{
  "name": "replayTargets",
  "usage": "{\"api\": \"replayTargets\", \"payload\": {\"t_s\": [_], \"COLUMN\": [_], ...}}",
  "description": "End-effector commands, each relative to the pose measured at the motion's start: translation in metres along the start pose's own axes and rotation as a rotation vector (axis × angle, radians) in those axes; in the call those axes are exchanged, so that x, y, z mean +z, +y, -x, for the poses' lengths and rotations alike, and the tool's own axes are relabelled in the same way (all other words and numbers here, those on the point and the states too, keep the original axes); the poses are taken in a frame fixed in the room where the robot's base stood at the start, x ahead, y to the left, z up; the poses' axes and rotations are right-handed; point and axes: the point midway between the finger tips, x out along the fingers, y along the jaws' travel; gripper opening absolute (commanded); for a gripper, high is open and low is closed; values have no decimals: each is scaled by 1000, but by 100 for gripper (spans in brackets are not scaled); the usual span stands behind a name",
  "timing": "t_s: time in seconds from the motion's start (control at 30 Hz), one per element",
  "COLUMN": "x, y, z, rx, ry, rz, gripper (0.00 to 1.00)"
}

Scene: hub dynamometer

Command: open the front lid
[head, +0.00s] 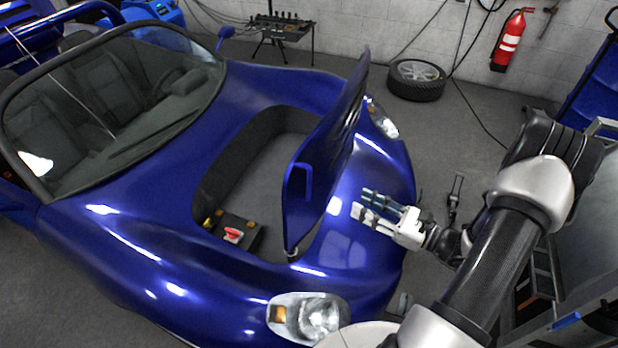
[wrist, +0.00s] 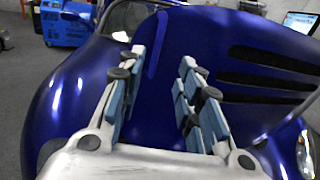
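The front lid (head: 325,150) of the blue car stands raised, close to upright, hinged along the nose side of its opening. The front compartment (head: 265,170) under it is uncovered. My gripper (head: 366,204) is on the nose side of the lid, to its right in the head view, with its fingers pointing toward it. In the wrist view the fingers (wrist: 163,72) are spread apart with nothing between them, and blue bodywork with dark slots (wrist: 265,80) lies beyond them. I cannot tell whether a fingertip touches the bodywork.
In the compartment sits a black battery box with a red part (head: 233,235). A headlight (head: 308,317) is at the near corner. A loose wheel (head: 416,79), a fire extinguisher (head: 509,40) and a tool stand (head: 281,27) are by the wall. Floor beyond the nose is mostly free.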

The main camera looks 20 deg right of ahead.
Motion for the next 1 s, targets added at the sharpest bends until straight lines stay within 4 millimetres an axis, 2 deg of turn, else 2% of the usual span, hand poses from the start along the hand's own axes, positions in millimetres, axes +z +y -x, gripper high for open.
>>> {"api": "replayTargets", "payload": {"t_s": [0.17, 0.5, 0.7, 0.83, 1.0], "x": [-1, -1, -1, -1, 0], "y": [2, 4, 3, 3, 2], "z": [-28, -103, -142, -159, -169], "rx": [8, 11, 9, 8, 6], "ry": [1, 2, 1, 1, 2], "rz": [0, 3, 3, 3, 1], "gripper": [33, 33, 33, 33, 33]}}
